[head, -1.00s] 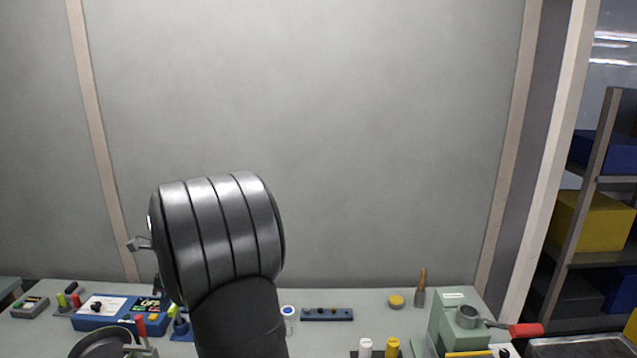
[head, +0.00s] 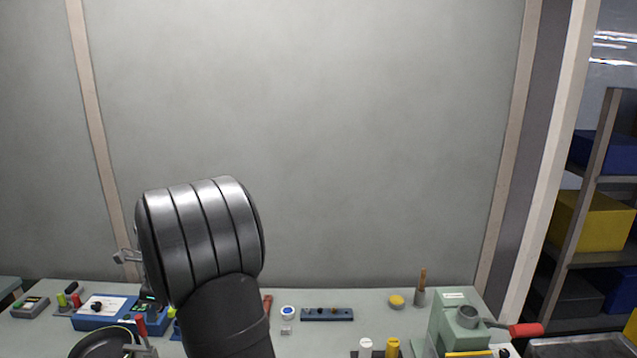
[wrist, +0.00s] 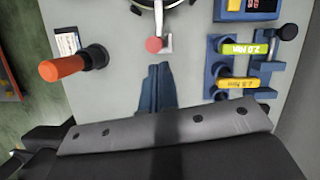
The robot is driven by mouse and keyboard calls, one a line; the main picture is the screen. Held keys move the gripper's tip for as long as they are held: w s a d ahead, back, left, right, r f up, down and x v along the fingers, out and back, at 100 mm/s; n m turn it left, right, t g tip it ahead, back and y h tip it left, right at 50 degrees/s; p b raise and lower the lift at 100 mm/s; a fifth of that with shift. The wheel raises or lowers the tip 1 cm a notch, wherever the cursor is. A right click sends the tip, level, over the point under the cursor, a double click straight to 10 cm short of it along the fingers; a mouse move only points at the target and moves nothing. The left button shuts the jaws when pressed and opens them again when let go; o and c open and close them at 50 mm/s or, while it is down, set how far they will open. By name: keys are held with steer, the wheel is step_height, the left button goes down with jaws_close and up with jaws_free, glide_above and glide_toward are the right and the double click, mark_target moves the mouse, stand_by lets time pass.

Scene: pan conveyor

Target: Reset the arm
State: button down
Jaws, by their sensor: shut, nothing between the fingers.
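My arm rises in the lower left of the head view, its rounded grey segment in front of the wall. My gripper (wrist: 157,88) shows in the wrist view as two dark blue fingers side by side, closed together with nothing between them. It points toward the grey-green bench (wrist: 115,25) and looks apart from the objects there. In the head view most of the gripper is hidden behind my arm. A red knob (wrist: 154,44) on a metal stand lies just beyond the fingertips in the wrist view.
A dark pan (head: 100,343) stands at the bench's front left. An orange-handled tool (wrist: 65,68) is left of the fingers; yellow-labelled drivers (wrist: 248,48) in blue holders are right. A blue control box (head: 100,312) and a green block with a red-handled cup (head: 468,316) also stand there.

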steer(key=d+f+y, duration=0.8)
steer(key=y, duration=0.2)
steer(key=shift+d+f+y, duration=0.15)
steer(key=shift+y, duration=0.15)
stand_by(0.8)
steer(key=shift+s, duration=0.1)
